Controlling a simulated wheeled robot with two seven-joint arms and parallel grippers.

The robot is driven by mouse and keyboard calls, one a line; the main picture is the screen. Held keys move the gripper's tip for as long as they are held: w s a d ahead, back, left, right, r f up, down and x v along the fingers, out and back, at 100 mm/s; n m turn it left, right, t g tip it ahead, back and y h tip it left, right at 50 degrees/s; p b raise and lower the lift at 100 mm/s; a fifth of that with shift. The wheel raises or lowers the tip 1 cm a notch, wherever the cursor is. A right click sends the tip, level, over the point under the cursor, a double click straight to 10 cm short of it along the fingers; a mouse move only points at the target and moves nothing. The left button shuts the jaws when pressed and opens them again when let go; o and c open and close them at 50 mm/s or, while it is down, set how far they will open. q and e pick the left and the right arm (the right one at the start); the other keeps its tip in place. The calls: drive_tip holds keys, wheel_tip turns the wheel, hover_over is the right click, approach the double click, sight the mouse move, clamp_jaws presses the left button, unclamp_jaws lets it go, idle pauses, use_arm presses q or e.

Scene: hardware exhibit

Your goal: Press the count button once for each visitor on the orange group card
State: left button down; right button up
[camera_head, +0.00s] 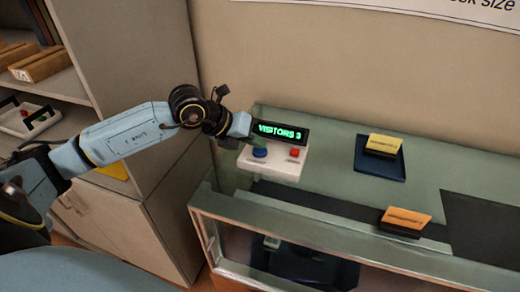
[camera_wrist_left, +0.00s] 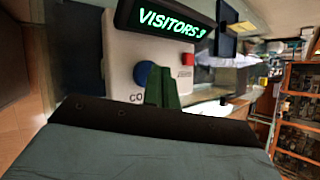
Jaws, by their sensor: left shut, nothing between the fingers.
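The counter box (camera_head: 272,165) is white, with a blue button (camera_head: 260,152) on the left and a red button (camera_head: 294,153) on the right. Its dark display (camera_head: 280,132) reads "VISITORS 3" in green. My left gripper (camera_head: 259,143) is shut and empty, its green fingertips close above the blue button. In the left wrist view the green fingers (camera_wrist_left: 162,88) overlap the edge of the blue button (camera_wrist_left: 145,73); I cannot tell whether they touch it. The orange card (camera_head: 405,218) stands at the counter's front; its print is too small to read. My right gripper is out of view.
A yellow card (camera_head: 384,144) stands on a dark blue tray (camera_head: 376,168) further back on the counter (camera_head: 330,150). A shelf unit (camera_head: 130,75) on the left holds a white tray (camera_head: 20,126) with small coloured items. The counter between box and cards is clear.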

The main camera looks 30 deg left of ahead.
sight(256, 151)
use_arm(q)
drive_tip(key=shift+f+b, duration=0.35)
drive_tip(key=shift+f, duration=0.05)
idle(0.5)
drive_tip(key=shift+r+p, duration=0.55)
drive_tip(key=shift+r, duration=0.35)
drive_tip(key=shift+r+p, duration=1.6)
drive_tip(key=shift+r, duration=0.95)
idle(0.5)
